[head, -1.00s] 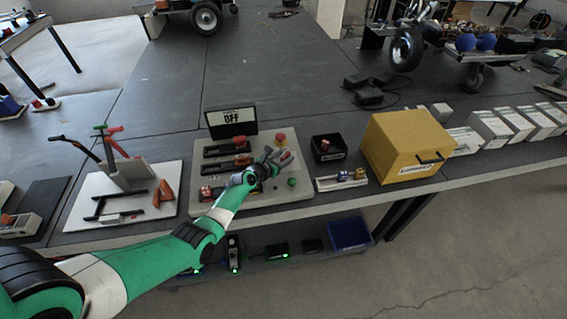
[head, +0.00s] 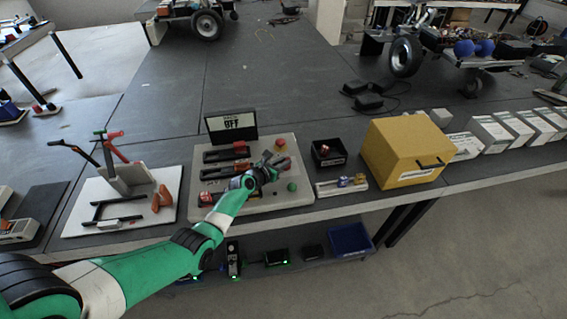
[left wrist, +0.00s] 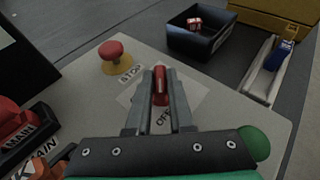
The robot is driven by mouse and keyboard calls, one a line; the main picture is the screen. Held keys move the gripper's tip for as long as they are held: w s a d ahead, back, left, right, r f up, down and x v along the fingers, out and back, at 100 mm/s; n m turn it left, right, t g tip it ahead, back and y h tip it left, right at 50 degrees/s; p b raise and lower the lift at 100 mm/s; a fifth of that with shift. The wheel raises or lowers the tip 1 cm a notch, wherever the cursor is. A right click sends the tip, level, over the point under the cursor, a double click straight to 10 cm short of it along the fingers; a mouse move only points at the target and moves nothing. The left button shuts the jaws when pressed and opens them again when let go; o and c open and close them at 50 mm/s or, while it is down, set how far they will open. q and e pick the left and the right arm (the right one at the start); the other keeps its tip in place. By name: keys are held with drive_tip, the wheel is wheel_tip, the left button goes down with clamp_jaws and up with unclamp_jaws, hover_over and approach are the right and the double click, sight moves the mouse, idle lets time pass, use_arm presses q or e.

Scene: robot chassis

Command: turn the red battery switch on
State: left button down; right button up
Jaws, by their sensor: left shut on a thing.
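The red battery switch (left wrist: 160,86) shows in the left wrist view as a red handle on a pale square plate, with an OFF label just in front of it. My left gripper (left wrist: 160,95) is shut on this handle, one finger along each side. In the head view the left gripper (head: 274,162) is over the right part of the grey control panel (head: 245,207) and hides most of the switch. A display (head: 231,125) behind the panel reads OFF. My right gripper is not in view.
A red STOP button (left wrist: 111,49) on a yellow base stands just beyond the gripper, and a green button (left wrist: 254,142) is at its right. Black slotted MAIN controls (left wrist: 18,125) lie left. A black bin (head: 328,152) and yellow box (head: 402,150) stand right of the panel.

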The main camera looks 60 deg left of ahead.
use_arm(q)
drive_tip(key=shift+s+a+f+m+t+h+b, duration=0.1)
drive_tip(key=shift+m+t+h+b, duration=0.1)
drive_tip(key=shift+m+h+b, duration=0.45)
drive_tip(key=shift+w+a+f+m+t+h+b, duration=0.1)
drive_tip(key=shift+m+t+h+b, duration=0.2)
drive_tip(key=shift+b, duration=0.6)
drive_tip(key=shift+s+a+f+m+t+h+b, duration=0.1)
drive_tip(key=shift+m+h+b, duration=0.4)
drive_tip(key=shift+b, duration=0.25)
drive_tip(key=shift+r+m+h+b, duration=0.15)
drive_tip(key=shift+m+h+b, duration=0.15)
drive_tip(key=shift+m+h, duration=0.35)
drive_tip(key=shift+a+r+m+h, duration=0.15)
drive_tip(key=shift+m+h, duration=0.25)
drive_tip(key=shift+h, duration=0.3)
drive_tip(key=shift+m+h, duration=0.3)
drive_tip(key=shift+h, duration=0.1)
drive_tip(key=c, duration=0.8)
unclamp_jaws()
